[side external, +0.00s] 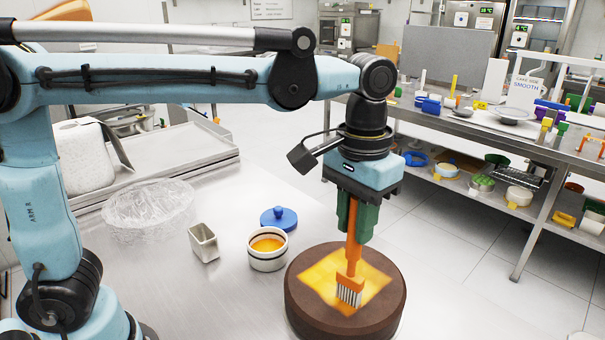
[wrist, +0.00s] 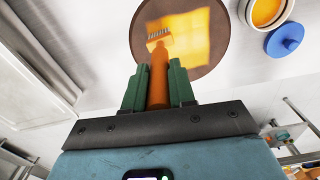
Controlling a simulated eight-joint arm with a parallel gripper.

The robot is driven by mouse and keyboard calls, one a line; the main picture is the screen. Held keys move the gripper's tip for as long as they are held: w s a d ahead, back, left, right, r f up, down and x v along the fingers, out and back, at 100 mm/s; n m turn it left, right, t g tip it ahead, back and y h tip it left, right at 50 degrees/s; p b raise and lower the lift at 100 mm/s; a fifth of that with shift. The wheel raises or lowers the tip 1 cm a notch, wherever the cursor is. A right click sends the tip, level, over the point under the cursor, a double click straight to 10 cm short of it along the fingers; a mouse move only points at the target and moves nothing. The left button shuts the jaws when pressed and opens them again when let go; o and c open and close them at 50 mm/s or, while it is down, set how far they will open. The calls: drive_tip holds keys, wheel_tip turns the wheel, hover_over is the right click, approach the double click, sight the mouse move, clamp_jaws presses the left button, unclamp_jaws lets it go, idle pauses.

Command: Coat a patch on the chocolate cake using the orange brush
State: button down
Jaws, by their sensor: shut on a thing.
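My gripper (side external: 355,217) is shut on the handle of the orange brush (side external: 352,255), which points down. The brush bristles (side external: 349,294) are at the top of the chocolate cake (side external: 345,321), over or against a yellow-orange patch (side external: 338,270). I cannot tell whether they touch. The wrist view shows the green fingers of the gripper (wrist: 158,88) on both sides of the brush handle (wrist: 158,85), with the bristles (wrist: 158,34) at the left part of the patch (wrist: 185,35) on the round brown cake (wrist: 222,45). The cake's underside is hidden.
A white pot of orange glaze (side external: 267,250) stands left of the cake, with a blue lid (side external: 279,218) behind it. A small metal container (side external: 204,243) and a clear plastic-wrapped bowl (side external: 148,205) stand farther left. A crowded shelf bench (side external: 480,130) stands at the back right.

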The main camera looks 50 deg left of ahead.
wheel_tip(320, 180, up, 8)
drive_tip(key=d, duration=0.2)
drive_tip(key=shift+d, duration=0.15)
idle(0.5)
idle(0.8)
